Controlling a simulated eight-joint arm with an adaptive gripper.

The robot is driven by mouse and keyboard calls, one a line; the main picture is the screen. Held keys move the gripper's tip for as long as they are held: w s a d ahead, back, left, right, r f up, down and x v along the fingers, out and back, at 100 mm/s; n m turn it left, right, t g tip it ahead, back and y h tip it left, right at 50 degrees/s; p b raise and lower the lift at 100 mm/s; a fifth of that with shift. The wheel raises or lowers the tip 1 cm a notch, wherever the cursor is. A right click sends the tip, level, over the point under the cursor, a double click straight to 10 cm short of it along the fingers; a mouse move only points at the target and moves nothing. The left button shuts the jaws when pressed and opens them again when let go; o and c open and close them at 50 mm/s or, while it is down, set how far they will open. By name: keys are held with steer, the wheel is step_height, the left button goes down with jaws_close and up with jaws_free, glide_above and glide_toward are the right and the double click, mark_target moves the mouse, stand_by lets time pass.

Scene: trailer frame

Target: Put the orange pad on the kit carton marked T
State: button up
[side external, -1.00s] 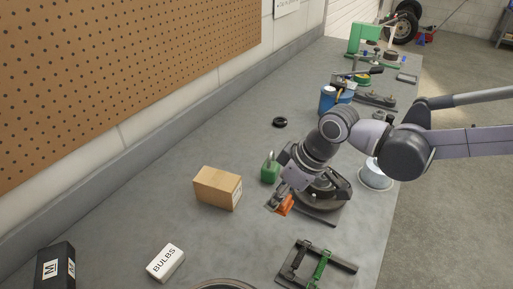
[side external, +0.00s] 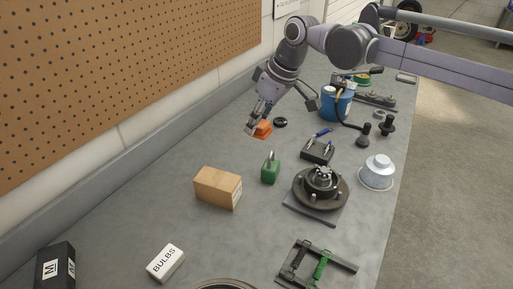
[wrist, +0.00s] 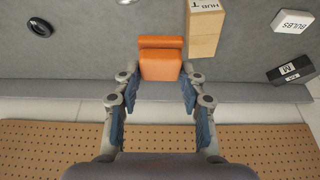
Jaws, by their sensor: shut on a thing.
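The orange pad (side external: 263,129) is held between the fingers of my gripper (side external: 256,124), near the pegboard side of the bench. In the wrist view the pad (wrist: 161,62) sits between the two fingers of my gripper (wrist: 158,82), which are shut on it. The brown carton (side external: 218,187) stands on the bench, nearer the camera than the pad. In the wrist view the carton (wrist: 202,38) lies to the right of the pad and has a label reading HUB T. Nothing lies on its top.
A white BULBS box (side external: 166,263) and a black M box (side external: 56,267) are nearer the camera. The pegboard wall (side external: 130,75) borders the bench.

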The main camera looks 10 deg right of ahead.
steer(key=shift+w+a+f, duration=0.1)
steer(key=shift+w+a, duration=0.05)
steer(key=shift+a, duration=0.2)
steer(key=a+f, duration=0.2)
steer(key=a, duration=0.1)
steer(key=s+a+f, duration=0.1)
steer(key=a+f, duration=0.1)
steer(key=a, duration=0.2)
steer(key=a+f, duration=0.2)
steer(key=a, duration=0.1)
steer(key=shift+s+a+f, duration=0.2)
steer(key=shift+a, duration=0.1)
steer(key=shift+a+f, duration=0.15)
steer(key=shift+f, duration=1.95)
steer(key=shift+f, duration=0.15)
steer(key=o, duration=1)
steer(key=shift+o, duration=0.2)
